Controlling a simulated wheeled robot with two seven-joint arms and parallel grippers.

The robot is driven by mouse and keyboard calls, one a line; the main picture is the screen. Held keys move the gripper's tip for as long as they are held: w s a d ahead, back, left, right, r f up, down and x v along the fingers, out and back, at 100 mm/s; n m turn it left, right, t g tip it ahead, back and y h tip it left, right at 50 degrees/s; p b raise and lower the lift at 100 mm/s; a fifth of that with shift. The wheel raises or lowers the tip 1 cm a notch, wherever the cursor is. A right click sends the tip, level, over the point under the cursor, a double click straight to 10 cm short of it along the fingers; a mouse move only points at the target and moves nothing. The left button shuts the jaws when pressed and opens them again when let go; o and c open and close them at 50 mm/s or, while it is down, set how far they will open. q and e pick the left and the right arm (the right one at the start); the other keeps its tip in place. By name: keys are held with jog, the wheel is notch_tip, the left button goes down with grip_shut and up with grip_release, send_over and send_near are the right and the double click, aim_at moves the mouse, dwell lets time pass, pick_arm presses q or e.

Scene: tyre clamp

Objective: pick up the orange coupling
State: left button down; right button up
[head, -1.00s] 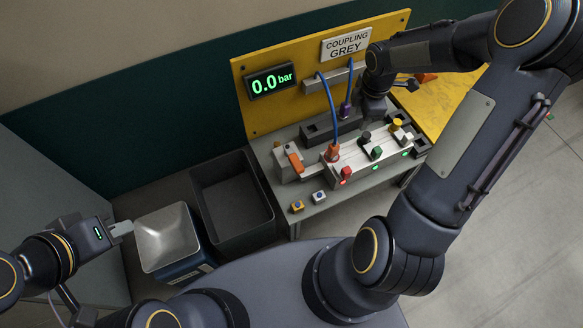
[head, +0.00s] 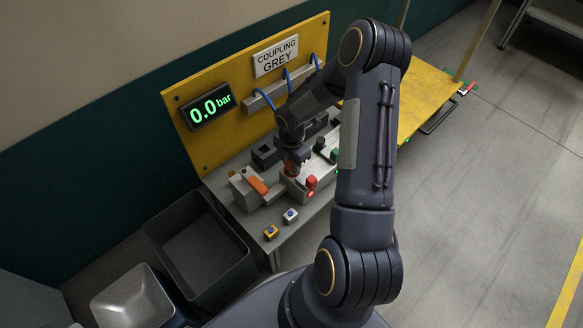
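The bench fixture also has an orange lever (head: 257,185) on a grey block, left of the gripper. My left gripper is out of view.
A yellow panel behind carries a 0.0 bar display (head: 207,111), a COUPLING GREY sign (head: 276,57) and blue hoses. A red knob (head: 311,182) stands close right of the gripper. Two buttons (head: 281,223) sit in front. A dark bin (head: 196,250) is at lower left.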

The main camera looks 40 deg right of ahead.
grip_shut()
jog(key=shift+r, duration=0.15)
